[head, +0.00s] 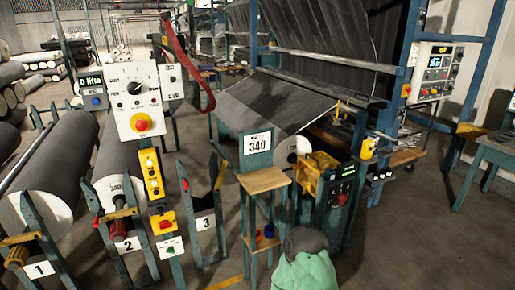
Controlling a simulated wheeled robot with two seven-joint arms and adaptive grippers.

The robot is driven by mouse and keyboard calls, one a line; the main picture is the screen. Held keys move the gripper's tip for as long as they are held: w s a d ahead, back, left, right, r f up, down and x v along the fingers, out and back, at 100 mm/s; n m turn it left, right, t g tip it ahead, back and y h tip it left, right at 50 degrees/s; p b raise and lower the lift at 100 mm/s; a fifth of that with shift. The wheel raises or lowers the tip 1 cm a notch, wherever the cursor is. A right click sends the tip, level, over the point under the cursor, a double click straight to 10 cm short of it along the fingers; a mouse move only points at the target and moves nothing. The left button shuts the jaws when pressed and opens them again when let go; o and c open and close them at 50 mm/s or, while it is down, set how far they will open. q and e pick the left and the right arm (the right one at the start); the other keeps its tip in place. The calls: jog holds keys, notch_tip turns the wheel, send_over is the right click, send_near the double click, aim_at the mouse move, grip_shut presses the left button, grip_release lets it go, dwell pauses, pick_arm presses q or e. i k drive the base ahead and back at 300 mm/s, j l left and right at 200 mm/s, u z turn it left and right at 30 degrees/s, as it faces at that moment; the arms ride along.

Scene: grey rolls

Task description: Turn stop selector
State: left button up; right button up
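A white control panel (148,112) stands on a post at the upper left. It carries a black selector knob (134,88) with small markings around it, too small to read. Below the knob is a red button on a yellow disc (141,124). Under the panel hang a yellow button box (152,173) and a lower yellow box with a red button (164,223). Neither of my grippers shows in the head view.
Large grey rolls (58,165) lie in stands numbered 1 and 2 at left. A small wooden-topped stand (263,181) and a green, dark-topped shape (305,268) occupy the front middle. A machine with another panel (435,70) is at right. Floor (420,240) is clear at lower right.

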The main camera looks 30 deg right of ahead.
aim_at(134, 88)
jog(key=i+j, duration=0.1)
jog(key=j, duration=0.3)
jog(key=i+j, duration=0.15)
jog(key=j, duration=0.25)
jog(key=i+j, duration=0.1)
jog(key=j, duration=0.35)
jog(key=i+j, duration=0.15)
jog(key=j, duration=0.25)
jog(key=i+j, duration=0.1)
jog(key=j, duration=0.3)
jog(key=i+j, duration=0.1)
jog(key=j, duration=0.3)
